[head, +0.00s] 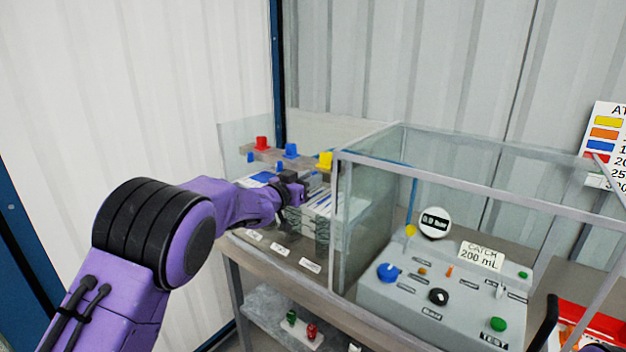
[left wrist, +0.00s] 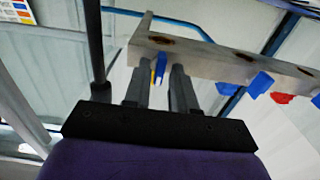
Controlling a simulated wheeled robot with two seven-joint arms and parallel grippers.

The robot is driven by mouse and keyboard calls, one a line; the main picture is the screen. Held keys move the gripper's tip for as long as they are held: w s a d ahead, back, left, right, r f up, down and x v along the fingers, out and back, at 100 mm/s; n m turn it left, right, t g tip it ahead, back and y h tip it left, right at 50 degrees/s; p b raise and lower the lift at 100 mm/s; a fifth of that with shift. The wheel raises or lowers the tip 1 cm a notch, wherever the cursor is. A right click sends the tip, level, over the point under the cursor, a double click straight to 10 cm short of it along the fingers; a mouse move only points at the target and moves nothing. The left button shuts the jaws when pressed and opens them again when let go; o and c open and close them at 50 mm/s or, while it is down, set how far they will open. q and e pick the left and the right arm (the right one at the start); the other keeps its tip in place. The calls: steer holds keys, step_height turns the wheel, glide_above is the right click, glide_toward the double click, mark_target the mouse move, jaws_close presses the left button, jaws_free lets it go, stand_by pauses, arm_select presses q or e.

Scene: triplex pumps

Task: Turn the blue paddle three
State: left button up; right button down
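In the head view, a grey bar on the pump unit carries a red cap (head: 262,143), a blue cap (head: 290,150) and a yellow cap (head: 325,161). Small blue paddles (head: 250,157) show below it at the left. My left gripper (head: 297,190) is at the bar's right end, below the yellow cap; its fingers are hard to make out there. In the left wrist view, its two fingers (left wrist: 161,88) stand apart, with a narrow blue paddle (left wrist: 161,66) between them and a little yellow beside it. Gaps show on both sides; I cannot see clear contact.
White labels (head: 280,249) line the bench's front edge. In the left wrist view, another blue paddle (left wrist: 259,84) and a red one (left wrist: 283,97) hang farther right along the bar.

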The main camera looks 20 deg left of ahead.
arm_select(q)
steer(key=shift+w, duration=0.1)
jaws_close()
steer(key=shift+d+f+m+b, duration=0.1)
steer(key=shift+f+m+b, duration=0.05)
steer(key=shift+m+b, duration=2.55)
steer(key=shift+d+f+m+b, duration=0.1)
steer(key=shift+m+b, duration=1.9)
steer(key=shift+m, duration=1.3)
steer(key=shift+d+f+m+b, duration=0.1)
steer(key=shift+f+m+b, duration=0.05)
steer(key=shift+m+b, duration=2.55)
steer(key=shift+m+p, duration=0.3)
steer(key=shift+m, duration=0.1)
